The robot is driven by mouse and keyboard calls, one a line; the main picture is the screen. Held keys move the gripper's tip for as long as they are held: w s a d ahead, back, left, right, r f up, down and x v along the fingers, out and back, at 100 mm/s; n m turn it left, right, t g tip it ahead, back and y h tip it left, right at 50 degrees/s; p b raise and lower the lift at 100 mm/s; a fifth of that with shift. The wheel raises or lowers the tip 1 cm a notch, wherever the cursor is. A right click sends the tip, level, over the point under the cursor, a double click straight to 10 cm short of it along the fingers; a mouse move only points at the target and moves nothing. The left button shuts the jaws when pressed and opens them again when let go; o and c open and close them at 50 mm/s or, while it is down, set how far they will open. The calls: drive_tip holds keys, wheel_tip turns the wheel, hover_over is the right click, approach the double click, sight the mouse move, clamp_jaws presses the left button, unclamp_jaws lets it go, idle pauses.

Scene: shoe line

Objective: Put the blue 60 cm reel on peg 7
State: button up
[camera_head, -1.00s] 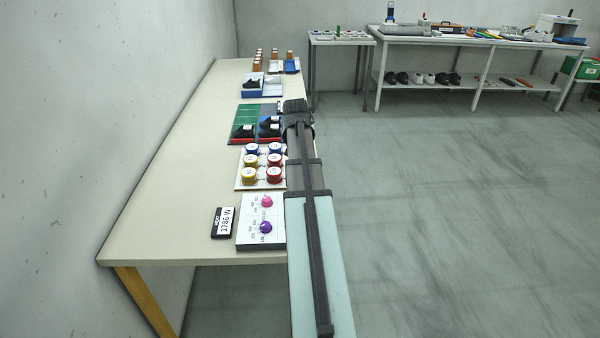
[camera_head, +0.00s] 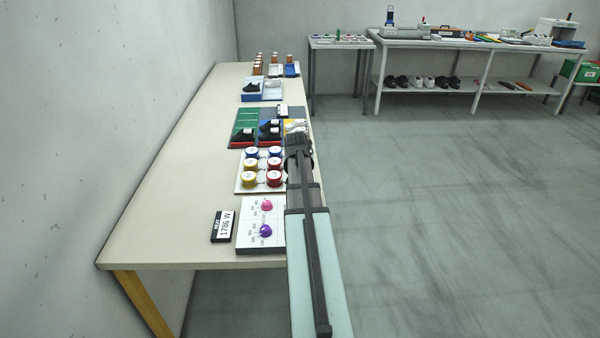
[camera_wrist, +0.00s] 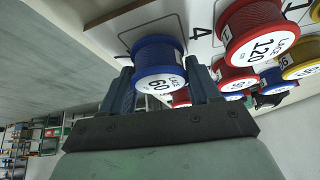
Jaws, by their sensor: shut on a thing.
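The blue reel (camera_wrist: 158,62), its white label reading 60 and LACE, is between my gripper's (camera_wrist: 160,84) two fingers in the wrist view. The gripper is shut on it. The reel covers part of an outlined square at the edge of the white peg board (camera_wrist: 195,32), beside a printed 4. Whether it rests on a peg or hangs above the board I cannot tell; the peg and that square's number are hidden. In the head view, my gripper (camera_head: 298,146) is at the board's (camera_head: 240,186) right side, and the held reel is hidden.
A red 120 reel (camera_wrist: 257,32) stands close to the right of the held reel, with several other reels behind. In the head view, shoe trays (camera_head: 241,122) lie beyond the board, and a dial panel (camera_head: 246,240) lies nearer. Open floor is to the right.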

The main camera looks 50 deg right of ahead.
drive_tip(key=shift+f, duration=0.5)
drive_tip(key=o, duration=1.1)
drive_tip(key=shift+c, duration=0.2)
drive_tip(key=shift+r, duration=0.45)
drive_tip(key=v, duration=1.2)
drive_tip(key=shift+r, duration=0.1)
